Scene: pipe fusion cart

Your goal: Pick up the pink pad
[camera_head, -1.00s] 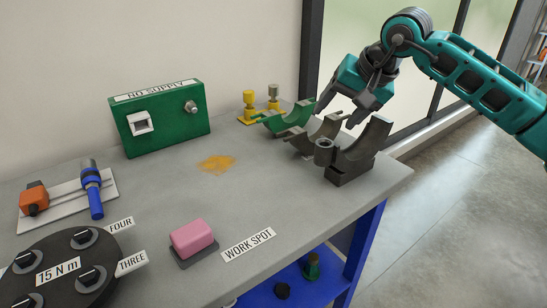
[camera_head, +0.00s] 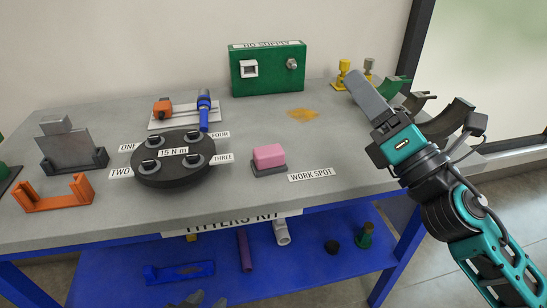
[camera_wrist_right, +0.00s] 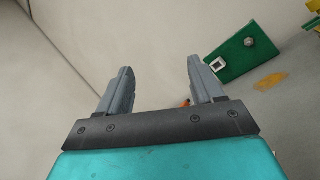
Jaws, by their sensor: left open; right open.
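The pink pad (camera_head: 269,155) is a rounded block on a thin dark grey base, lying on the grey bench top left of the WORK SPOT label. My right gripper (camera_head: 370,97) is in the air above the bench's right side, to the upper right of the pad and apart from it. The right wrist view shows its two grey fingers (camera_wrist_right: 160,68) spread and empty; the pad is not in that view. My left gripper (camera_head: 195,299) shows only as grey fingertips at the bottom edge, in front of the bench and well away from the pad.
A black turntable (camera_head: 174,166) with several sockets stands left of the pad. A green NO SUPPLY box (camera_head: 268,80) is behind. Green and grey curved saddles (camera_head: 450,118) stand behind the right arm. Clear bench surrounds the orange patch (camera_head: 303,114).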

